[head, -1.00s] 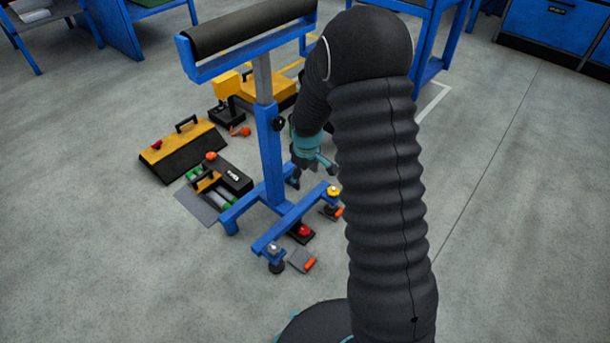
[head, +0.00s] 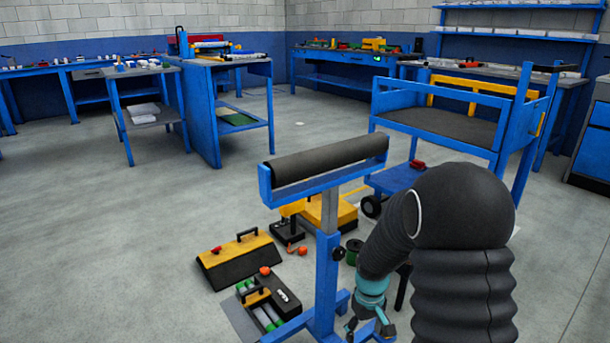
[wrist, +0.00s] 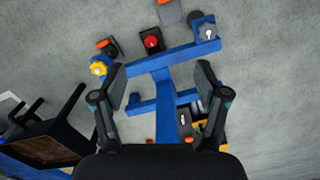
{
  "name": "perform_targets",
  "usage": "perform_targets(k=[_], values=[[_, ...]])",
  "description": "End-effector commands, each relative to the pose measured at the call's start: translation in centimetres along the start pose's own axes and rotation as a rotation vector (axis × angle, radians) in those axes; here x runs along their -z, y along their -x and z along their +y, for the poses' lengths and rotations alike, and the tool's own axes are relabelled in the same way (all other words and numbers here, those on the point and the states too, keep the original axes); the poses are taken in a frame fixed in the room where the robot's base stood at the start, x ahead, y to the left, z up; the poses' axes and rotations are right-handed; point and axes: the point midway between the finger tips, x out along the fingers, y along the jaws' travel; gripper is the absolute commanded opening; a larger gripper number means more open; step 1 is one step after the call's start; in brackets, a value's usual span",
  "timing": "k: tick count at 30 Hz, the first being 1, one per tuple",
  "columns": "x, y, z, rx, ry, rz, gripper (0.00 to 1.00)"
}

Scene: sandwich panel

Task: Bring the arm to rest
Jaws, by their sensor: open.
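My arm (head: 465,225) is covered in a black ribbed sleeve and stands at the right of the head view, bent over at the top. My gripper (head: 371,326) hangs down at its end, beside the blue roller stand (head: 325,285). In the wrist view my gripper (wrist: 160,100) has its two fingers spread wide with nothing held between them. The base of the roller stand (wrist: 165,85) lies below, seen between and beyond the fingers.
A yellow-and-black box (head: 240,262) and an open toolbox (head: 270,305) lie left of the stand. A blue cart (head: 440,125) stands behind my arm. Small items with a red knob (wrist: 151,42) and a yellow knob (wrist: 98,68) are near the stand's feet. Floor at far left is clear.

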Motion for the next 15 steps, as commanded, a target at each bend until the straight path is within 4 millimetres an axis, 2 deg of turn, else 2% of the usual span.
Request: perform_targets(k=[15], values=[[-9.6, 12.6, -3.2, -0.015, -0.238, 0.071, 0.74]])
